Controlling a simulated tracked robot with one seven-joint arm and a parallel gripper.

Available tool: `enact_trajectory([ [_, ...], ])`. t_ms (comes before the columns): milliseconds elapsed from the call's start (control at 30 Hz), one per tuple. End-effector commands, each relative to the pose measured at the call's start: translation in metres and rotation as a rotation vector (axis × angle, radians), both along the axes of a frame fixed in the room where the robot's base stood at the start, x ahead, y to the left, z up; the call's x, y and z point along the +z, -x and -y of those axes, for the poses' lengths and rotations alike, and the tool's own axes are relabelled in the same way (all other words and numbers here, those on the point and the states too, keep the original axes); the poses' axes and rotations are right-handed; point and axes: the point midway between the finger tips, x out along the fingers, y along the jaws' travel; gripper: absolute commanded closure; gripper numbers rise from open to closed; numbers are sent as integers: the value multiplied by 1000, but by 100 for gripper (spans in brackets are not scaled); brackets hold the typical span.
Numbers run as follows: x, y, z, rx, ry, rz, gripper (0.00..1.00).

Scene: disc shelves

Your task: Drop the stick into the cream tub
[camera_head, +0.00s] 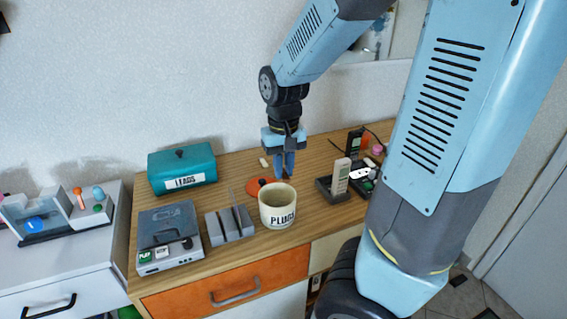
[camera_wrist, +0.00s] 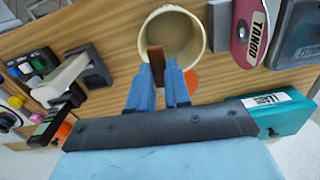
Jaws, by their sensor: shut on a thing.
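The cream tub (camera_head: 268,207), labelled PLUGS, stands upright and open near the front of the wooden dresser top. In the wrist view the tub (camera_wrist: 185,27) shows from above, just beyond my fingertips. My gripper (camera_head: 285,166) has blue fingers and hangs pointing down, behind the tub in the head view. It also shows in the wrist view (camera_wrist: 160,88), shut on a brown stick (camera_wrist: 156,58). The stick's end overlaps the tub's opening in the wrist picture. How far it is above the tub I cannot tell.
An orange lid (camera_head: 256,185) lies behind the tub. A grey slotted rack (camera_head: 230,227) and a disc player (camera_head: 168,238) stand to its left, a teal box (camera_head: 182,168) at the back left. A handset in a dark cradle (camera_head: 341,181) stands to the right.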

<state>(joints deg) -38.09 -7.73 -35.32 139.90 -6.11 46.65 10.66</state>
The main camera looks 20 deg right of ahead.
Motion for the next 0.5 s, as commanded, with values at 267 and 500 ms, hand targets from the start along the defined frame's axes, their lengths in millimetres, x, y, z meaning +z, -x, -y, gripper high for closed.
enact_trajectory([
  [267, 0, 0, 0, 0, 0, 0, 73],
  [500, 0, 0, 0, 0, 0, 0, 53],
])
